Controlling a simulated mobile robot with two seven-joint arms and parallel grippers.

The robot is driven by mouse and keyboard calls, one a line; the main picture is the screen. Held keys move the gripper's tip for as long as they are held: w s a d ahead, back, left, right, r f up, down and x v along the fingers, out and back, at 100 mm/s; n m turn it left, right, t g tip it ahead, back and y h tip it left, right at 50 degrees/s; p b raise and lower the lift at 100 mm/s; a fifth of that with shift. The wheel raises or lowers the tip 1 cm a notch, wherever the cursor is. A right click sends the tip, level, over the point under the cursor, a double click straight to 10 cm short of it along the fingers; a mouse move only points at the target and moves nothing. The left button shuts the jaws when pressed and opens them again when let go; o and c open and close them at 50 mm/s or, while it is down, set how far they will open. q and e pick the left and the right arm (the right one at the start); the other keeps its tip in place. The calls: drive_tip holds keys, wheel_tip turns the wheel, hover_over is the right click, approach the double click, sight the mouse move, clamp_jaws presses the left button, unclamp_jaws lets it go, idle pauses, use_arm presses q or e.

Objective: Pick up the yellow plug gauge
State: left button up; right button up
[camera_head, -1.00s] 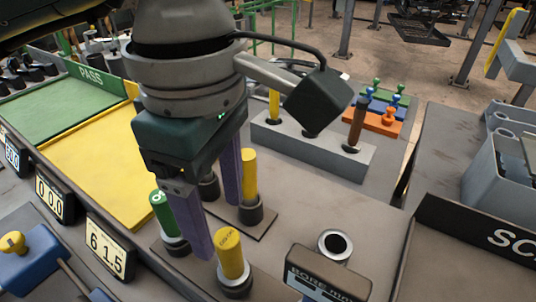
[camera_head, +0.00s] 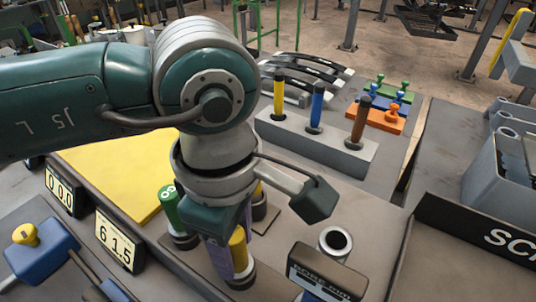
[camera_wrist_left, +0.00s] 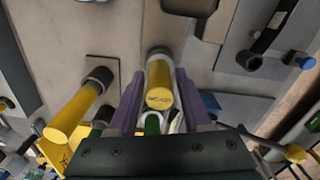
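A yellow plug gauge (camera_head: 238,250) stands in a dark round holder near the front edge of the bench. My left gripper (camera_head: 230,252) is lowered over it, with one purple finger on each side. In the left wrist view the yellow plug gauge (camera_wrist_left: 160,86) stands between the open fingers (camera_wrist_left: 159,78), with a gap visible on both sides. Its end carries dark lettering. A second yellow gauge (camera_wrist_left: 72,114) shows left of the fingers, and in the head view it is mostly hidden behind my wrist. My right gripper is not in view.
A green gauge (camera_head: 168,208) stands close to the left of the gripper. A dark bore-gauge box (camera_head: 325,272) and metal ring (camera_head: 335,242) lie to the right. A grey block (camera_head: 345,152) holding yellow, blue and brown handled gauges stands behind. Displays (camera_head: 118,240) line the front.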

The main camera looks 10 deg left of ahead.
use_arm(q)
clamp_jaws()
drive_tip(key=shift+r, duration=0.15)
